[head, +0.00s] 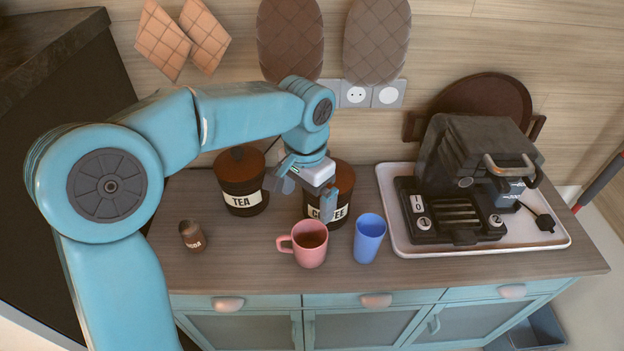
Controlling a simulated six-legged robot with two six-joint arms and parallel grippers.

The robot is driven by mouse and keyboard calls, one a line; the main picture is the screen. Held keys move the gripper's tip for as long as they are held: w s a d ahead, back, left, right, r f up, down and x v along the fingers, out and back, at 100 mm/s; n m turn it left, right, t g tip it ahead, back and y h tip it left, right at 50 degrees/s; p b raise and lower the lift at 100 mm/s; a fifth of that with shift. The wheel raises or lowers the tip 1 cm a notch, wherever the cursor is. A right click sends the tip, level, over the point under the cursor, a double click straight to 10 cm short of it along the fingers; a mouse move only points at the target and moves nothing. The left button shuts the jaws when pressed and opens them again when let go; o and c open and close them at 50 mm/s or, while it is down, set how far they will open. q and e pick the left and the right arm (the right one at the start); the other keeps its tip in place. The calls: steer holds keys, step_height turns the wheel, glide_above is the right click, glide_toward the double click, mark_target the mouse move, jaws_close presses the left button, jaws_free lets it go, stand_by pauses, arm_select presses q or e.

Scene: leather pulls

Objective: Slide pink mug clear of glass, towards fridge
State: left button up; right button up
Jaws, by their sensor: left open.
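The pink mug (312,254) stands upright near the front middle of the counter, its handle pointing left. My left gripper (306,195) is open and empty, pointing down above and behind the mug, in front of the coffee canister. It appears apart from the mug. My right gripper is out of view. No appliance is clearly a fridge; a tall dark unit (60,90) stands at the left.
The coffee canister (343,187) and tea canister (240,182) stand behind. A small brown jar (192,236) is left of the mug, with bare counter (243,248) between them. A white tray (394,216) with a black appliance (460,170) is at the right. The counter's front edge is close.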

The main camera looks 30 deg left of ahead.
arm_select(q)
steer(key=p, duration=0.1)
glide_above(308, 240)
steer(key=s+d, duration=0.2)
steer(key=s, duration=0.1)
steer(key=f, duration=1.5)
steer(key=shift+w+a, duration=0.1)
steer(key=shift+a, duration=0.1)
steer(key=shift+w+d+f, duration=0.1)
steer(key=shift+d+f, duration=0.05)
steer(key=shift+f, duration=0.25)
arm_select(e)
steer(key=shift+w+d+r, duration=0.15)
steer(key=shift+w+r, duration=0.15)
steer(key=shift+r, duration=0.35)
arm_select(q)
steer(key=shift+c, duration=0.3)
